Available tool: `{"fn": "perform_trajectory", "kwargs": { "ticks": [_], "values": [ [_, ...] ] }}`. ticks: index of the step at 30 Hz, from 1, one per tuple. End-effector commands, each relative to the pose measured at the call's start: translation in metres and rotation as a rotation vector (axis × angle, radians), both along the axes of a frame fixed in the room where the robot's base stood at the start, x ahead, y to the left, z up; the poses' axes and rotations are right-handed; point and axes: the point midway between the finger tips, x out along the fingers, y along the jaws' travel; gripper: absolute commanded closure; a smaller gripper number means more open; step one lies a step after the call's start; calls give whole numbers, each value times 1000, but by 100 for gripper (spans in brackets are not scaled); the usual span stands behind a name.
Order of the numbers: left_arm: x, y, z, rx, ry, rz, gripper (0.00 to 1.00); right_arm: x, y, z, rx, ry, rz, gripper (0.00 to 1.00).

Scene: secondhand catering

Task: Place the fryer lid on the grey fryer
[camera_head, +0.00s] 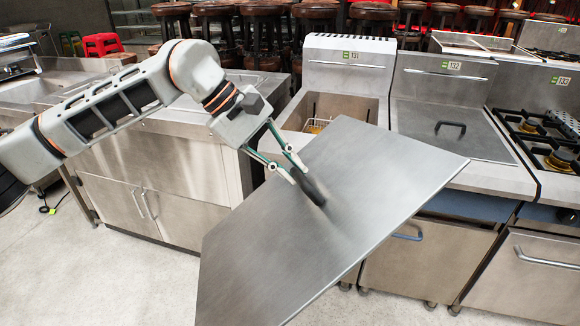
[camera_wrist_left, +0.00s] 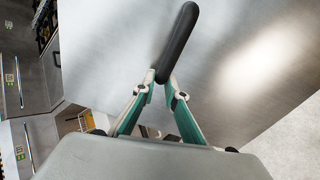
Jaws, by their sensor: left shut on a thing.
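The fryer lid (camera_head: 330,225) is a large flat steel plate with a black handle. My left gripper (camera_head: 300,175) is shut on the black handle and holds the lid tilted in the air, in front of the fryers. In the left wrist view the handle (camera_wrist_left: 178,42) sits between the fingertips (camera_wrist_left: 162,82), with the lid's surface (camera_wrist_left: 110,50) behind it. The grey fryer (camera_head: 348,70) labelled 131 is open, and a wire basket (camera_head: 317,126) shows in its well. The lid hides part of the fryer's front. My right gripper is not in view.
Fryer 132 (camera_head: 452,88) to the right has a closed lid with a black handle (camera_head: 450,127). A gas hob (camera_head: 545,135) stands further right. A steel counter with cabinets (camera_head: 150,205) stands to the left. Stools (camera_head: 265,15) line the back. Floor at the lower left is clear.

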Motion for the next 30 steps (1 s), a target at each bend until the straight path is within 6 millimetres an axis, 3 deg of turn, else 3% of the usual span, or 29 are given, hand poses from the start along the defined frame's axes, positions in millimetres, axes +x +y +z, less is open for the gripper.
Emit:
{"fn": "perform_trajectory", "kwargs": {
  "ticks": [5,11,21,30],
  "values": [
    [0,3,2,-4,-1,15,100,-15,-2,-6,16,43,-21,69],
    [0,27,-6,-4,-2,136,100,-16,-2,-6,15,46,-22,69],
    [4,96,-16,-3,-10,546,100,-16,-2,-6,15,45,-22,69],
    [7,158,-12,-7,-13,962,100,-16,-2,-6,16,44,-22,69]
  ]
}}
